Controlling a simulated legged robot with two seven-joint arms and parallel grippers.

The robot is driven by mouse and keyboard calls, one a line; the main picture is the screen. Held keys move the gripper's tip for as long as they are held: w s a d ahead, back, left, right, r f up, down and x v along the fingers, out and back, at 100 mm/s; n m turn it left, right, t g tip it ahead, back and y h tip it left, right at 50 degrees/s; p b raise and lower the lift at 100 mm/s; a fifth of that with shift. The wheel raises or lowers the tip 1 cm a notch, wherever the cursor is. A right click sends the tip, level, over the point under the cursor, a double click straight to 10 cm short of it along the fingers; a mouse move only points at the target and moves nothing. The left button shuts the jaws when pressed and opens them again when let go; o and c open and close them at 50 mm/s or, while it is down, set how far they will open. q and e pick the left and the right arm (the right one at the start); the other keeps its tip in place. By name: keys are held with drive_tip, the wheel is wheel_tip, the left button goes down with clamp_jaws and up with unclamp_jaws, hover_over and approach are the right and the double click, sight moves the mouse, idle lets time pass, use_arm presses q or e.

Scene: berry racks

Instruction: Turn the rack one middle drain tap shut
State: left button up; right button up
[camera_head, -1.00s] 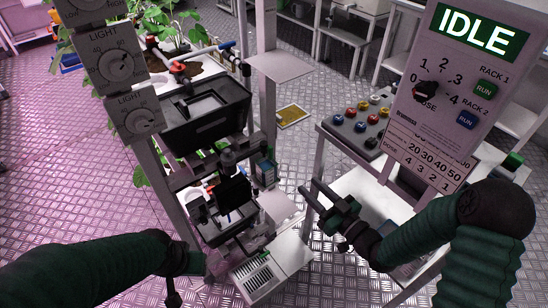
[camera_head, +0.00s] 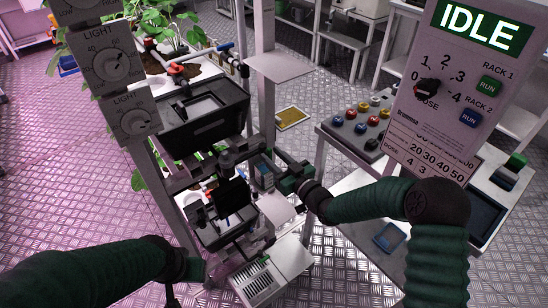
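The rack (camera_head: 158,165) stands left of centre, with a black tray (camera_head: 205,118) on its upper level. A blue-handled tap (camera_head: 225,46) and a red-handled fitting (camera_head: 178,70) show on its top pipework. I cannot clearly make out the middle drain tap; dark fittings crowd that level. My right gripper (camera_head: 272,165) is at the rack's right side at middle height, close to these dark parts and a blue-marked box (camera_head: 262,178). Its fingers look apart, with nothing visible held; contact cannot be told. My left gripper (camera_head: 180,282) is low at the lower left, its fingers mostly hidden.
A control panel (camera_head: 455,90) reading IDLE stands at the right. A button box (camera_head: 358,130) sits on the bench beside it. LIGHT dial boxes (camera_head: 108,62) hang at the rack's left. A white vented unit (camera_head: 262,280) is below. Metal floor (camera_head: 325,250) shows between rack and bench.

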drive_tip(key=shift+a, duration=0.35)
drive_tip(key=c, duration=0.6)
drive_tip(key=shift+d, duration=0.1)
clamp_jaws()
use_arm(q)
drive_tip(key=shift+w+a, duration=0.1)
drive_tip(key=shift+a, duration=0.05)
use_arm(e)
drive_tip(key=shift+d+f, duration=0.1)
drive_tip(key=shift+d, duration=0.05)
use_arm(q)
drive_tip(key=shift+a, duration=0.15)
